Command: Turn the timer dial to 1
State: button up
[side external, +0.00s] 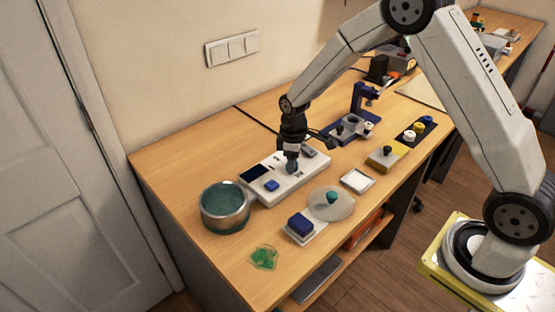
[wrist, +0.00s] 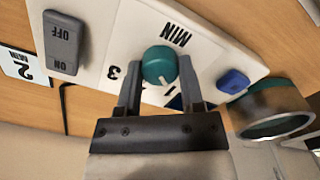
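The timer dial is a round teal knob (wrist: 160,65) on a white panel (side external: 262,197). In the wrist view its white pointer mark faces down the picture, close to the printed 1. The 3 shows at the left of the dial, and MIN is printed above it. My gripper (wrist: 160,70) has one finger on each side of the dial, very close to it. I cannot tell whether the fingers press on it. In the side view my gripper (side external: 292,163) points down over the panel and hides most of the dial.
The panel also has a grey ON/OFF rocker switch (wrist: 64,42) and a blue button (wrist: 233,81). A teal-lined round bowl (side external: 225,207) stands close to the panel's left end. A round pale base with a teal knob (side external: 332,198) and a blue block (side external: 300,223) are in front.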

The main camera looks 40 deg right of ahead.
jog(key=o, duration=0.4)
jog(key=shift+r, duration=0.15)
jog(key=shift+r, duration=3.8)
jog(key=shift+s+r, duration=0.2)
jog(key=shift+s, duration=0.25)
jog(key=s+a+r+m+t, duration=0.1)
jog(key=s+m, duration=0.6)
jog(key=s, duration=1)
jog(key=shift+s+t, duration=0.2)
jog(key=shift+t, duration=0.6)
